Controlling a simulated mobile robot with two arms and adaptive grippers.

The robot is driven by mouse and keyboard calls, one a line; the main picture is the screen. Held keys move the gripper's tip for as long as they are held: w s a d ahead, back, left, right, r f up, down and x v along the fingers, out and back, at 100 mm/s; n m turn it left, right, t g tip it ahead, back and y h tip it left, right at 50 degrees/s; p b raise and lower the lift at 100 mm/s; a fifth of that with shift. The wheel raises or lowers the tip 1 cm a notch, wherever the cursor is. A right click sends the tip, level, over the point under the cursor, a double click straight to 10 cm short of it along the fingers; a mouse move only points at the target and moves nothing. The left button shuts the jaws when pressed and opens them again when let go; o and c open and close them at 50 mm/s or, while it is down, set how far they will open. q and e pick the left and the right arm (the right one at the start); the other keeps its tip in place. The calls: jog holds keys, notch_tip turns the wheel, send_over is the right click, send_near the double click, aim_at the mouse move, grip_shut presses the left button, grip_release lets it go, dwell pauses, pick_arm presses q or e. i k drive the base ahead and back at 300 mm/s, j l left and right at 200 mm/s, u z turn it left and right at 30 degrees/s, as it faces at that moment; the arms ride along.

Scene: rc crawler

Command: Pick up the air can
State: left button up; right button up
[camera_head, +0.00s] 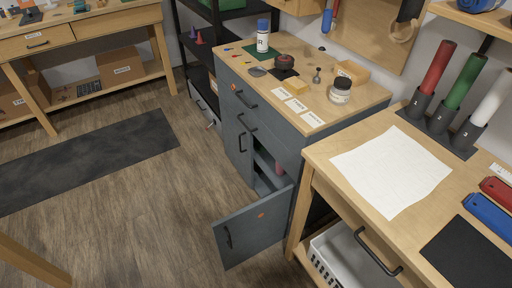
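A white can with a blue cap (262,36), probably the air can, stands upright on a dark green mat (247,54). The mat lies near the back left of the wooden top of a blue-grey cabinet (222,107). Dark lettering shows on the can's side. The can stands apart from the other items. Neither of my grippers is in view.
The cabinet's lower door (252,228) stands open into the floor space. A workbench (345,137) adjoins at right. The floor (150,215) at left is clear, with a dark mat (85,158).

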aim_at(262, 30)
jog(key=i+j, duration=0.2)
jog(key=j, duration=0.15)
jog(key=i+j+z, duration=0.1)
jog(key=i+j, duration=0.35)
jog(key=j, duration=0.3)
jog(key=i+j, duration=0.2)
jog(key=j, duration=0.15)
jog(key=i+j+z, duration=0.1)
jog(key=i+j, duration=0.15)
jog(key=j, duration=0.15)
jog(key=i+j, duration=0.2)
jog(key=j, duration=0.15)
jog(key=i+j+z, duration=0.1)
jog(key=j, duration=0.3)
jog(key=i+j, duration=0.25)
jog(key=j, duration=0.15)
